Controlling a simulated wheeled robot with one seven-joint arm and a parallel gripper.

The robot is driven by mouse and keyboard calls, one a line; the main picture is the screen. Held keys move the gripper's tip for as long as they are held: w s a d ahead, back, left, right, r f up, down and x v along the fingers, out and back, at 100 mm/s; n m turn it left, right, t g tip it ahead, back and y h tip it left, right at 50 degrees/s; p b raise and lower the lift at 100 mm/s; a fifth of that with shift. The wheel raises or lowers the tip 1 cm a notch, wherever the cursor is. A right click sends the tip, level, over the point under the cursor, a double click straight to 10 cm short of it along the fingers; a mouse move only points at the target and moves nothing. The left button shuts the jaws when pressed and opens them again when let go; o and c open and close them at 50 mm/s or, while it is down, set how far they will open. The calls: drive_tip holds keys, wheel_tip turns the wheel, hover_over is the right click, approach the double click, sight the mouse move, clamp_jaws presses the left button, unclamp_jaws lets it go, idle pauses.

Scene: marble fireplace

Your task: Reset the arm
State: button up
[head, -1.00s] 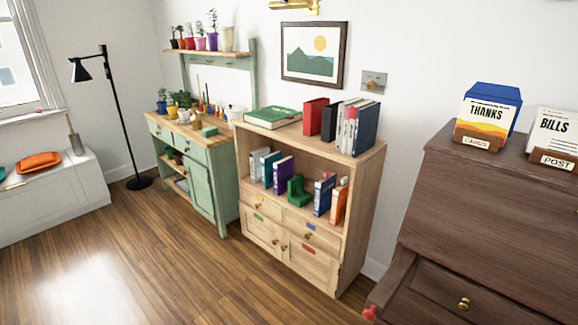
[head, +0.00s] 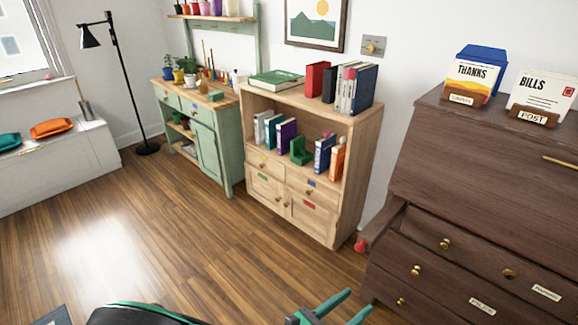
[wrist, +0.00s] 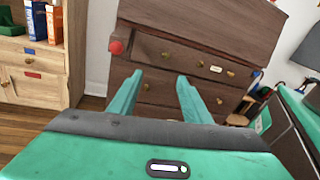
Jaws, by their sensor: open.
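My gripper (head: 338,308) shows at the bottom of the head view, with its two green fingers spread apart and nothing between them. In the wrist view my gripper (wrist: 155,92) is also open and empty, with its fingers pointing toward the drawers of the dark wooden desk (wrist: 200,25). The desk (head: 400,165) stands at the right in the head view. I cannot tell how far the fingertips are from it, but no contact shows. Part of my arm shows at the bottom edge of the head view.
A light wooden bookcase (head: 372,140) with several books stands at the middle, beside a green cabinet (head: 205,150). A red knob-like thing (head: 361,245) sticks out at the desk's left side. A black lamp (head: 123,75) stands at the back left.

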drive_tip(key=d+r+m+g+y, duration=0.6)
drive_tip(key=d+r+m+g, duration=0.5)
drive_tip(key=d+m+g, duration=0.6)
drive_tip(key=s+d+r+m+t+y, duration=0.6)
drive_tip(key=s+r+m, duration=0.5)
drive_tip(key=m, duration=0.5)
wheel_tip(320, 180, up, 2)
drive_tip(key=shift+d+r+m+t+y, duration=0.2)
drive_tip(key=shift+d+m+t+y, duration=0.15)
drive_tip(key=shift+d+y, duration=0.75)
drive_tip(key=shift+w+f, duration=0.25)
drive_tip(key=shift+w, duration=0.35)
drive_tip(key=shift+c, duration=0.6)
